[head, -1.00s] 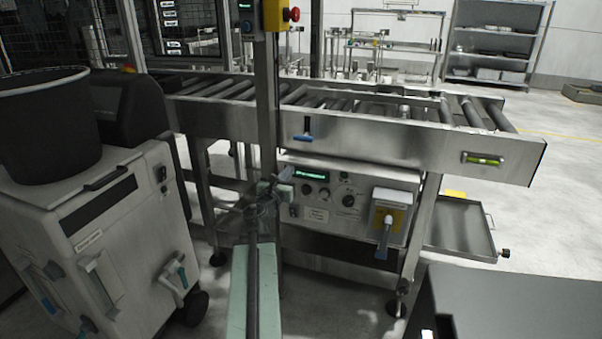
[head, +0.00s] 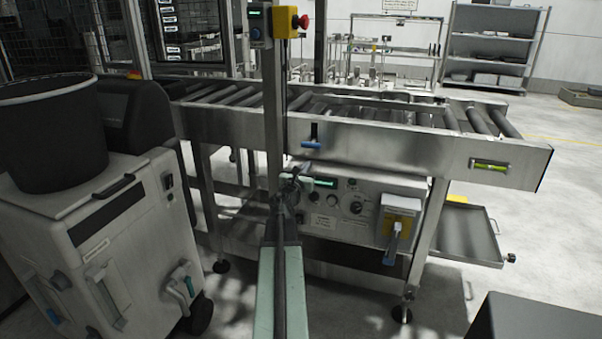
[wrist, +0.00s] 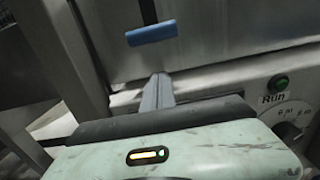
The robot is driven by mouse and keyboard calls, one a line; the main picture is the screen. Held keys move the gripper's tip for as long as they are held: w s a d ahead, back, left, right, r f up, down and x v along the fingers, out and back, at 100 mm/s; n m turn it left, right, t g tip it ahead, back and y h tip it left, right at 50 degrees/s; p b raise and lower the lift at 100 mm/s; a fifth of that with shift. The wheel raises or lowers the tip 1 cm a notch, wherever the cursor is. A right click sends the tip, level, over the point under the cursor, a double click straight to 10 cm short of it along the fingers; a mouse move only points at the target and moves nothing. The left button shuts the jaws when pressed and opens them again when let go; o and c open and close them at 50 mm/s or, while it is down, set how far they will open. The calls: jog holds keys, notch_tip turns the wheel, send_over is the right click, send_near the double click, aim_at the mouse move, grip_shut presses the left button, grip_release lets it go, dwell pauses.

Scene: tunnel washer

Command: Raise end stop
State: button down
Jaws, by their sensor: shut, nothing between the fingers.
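A blue handle (head: 311,144) sits at the lower end of a dark vertical slot on the conveyor's steel side rail (head: 400,148); I take it to be the end stop's handle. It is also at the top middle of the wrist view (wrist: 151,32). My gripper (head: 294,176) is below and slightly left of the handle in the head view, in front of the control box's upper left. In the wrist view my shut, empty fingers (wrist: 157,92) point up toward the rail, just below the handle, with a visible gap between them.
A control box (head: 352,210) with a green display and knobs hangs under the conveyor. A steel post (head: 273,100) with a red button (head: 303,21) stands close left of the handle. A white cart with a black bin (head: 48,135) fills the left.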

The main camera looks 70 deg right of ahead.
jog(key=r+p, duration=0.2)
jog(key=r, duration=0.1)
jog(key=shift+d+r, duration=0.2)
jog(key=shift+r, duration=0.1)
jog(key=shift+w+r+p, duration=0.1)
jog(key=shift+r+p, duration=0.1)
jog(key=shift+p, duration=0.3)
jog(key=shift+w, duration=0.15)
notch_tip(320, 180, up, 6)
jog(key=p, duration=0.6)
jog(key=shift+d, duration=0.1)
